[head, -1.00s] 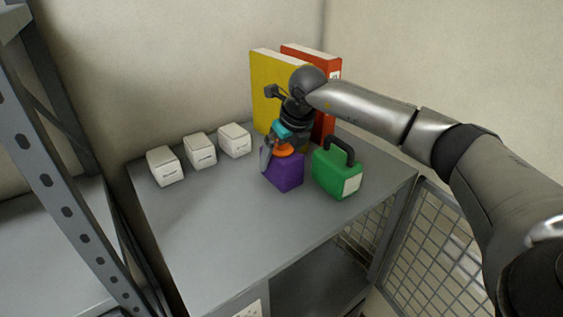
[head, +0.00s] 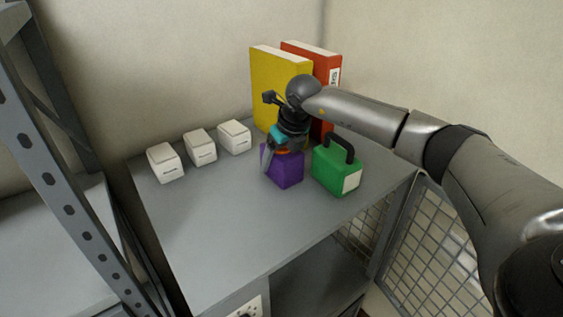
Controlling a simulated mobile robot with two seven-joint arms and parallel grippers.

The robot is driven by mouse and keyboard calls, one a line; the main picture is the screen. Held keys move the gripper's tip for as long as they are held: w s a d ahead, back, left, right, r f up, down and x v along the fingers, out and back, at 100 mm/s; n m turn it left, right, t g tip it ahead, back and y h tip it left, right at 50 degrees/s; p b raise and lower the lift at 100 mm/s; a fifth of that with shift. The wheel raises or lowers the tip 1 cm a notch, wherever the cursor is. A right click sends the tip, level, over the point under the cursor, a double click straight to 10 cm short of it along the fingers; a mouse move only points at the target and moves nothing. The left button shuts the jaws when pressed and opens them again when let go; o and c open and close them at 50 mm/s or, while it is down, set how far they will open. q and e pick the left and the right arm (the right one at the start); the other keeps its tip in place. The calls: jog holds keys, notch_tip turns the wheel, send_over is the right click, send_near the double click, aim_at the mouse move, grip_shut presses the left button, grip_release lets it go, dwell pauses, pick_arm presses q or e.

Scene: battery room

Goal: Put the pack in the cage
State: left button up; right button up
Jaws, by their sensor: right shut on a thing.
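A purple pack (head: 286,171) with an orange top part sits on the grey bench top. My right gripper (head: 279,150) is over its top and shut on it; the orange part is mostly hidden by the gripper. A green pack (head: 329,172) with a black handle and a white label stands just right of it. The cage is below the bench top, with mesh sides, and its mesh door (head: 428,243) stands open at the lower right. My left gripper is not in view.
Three white boxes (head: 201,149) stand in a row at the back left of the bench (head: 215,225). A yellow binder (head: 275,85) and a red binder (head: 328,68) stand behind the packs. Grey metal shelving (head: 55,200) is at the left. The bench's front left is clear.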

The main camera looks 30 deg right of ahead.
grip_shut()
jog(key=shift+w+r, duration=0.15)
jog(key=shift+r, duration=0.05)
jog(key=shift+r, duration=0.1)
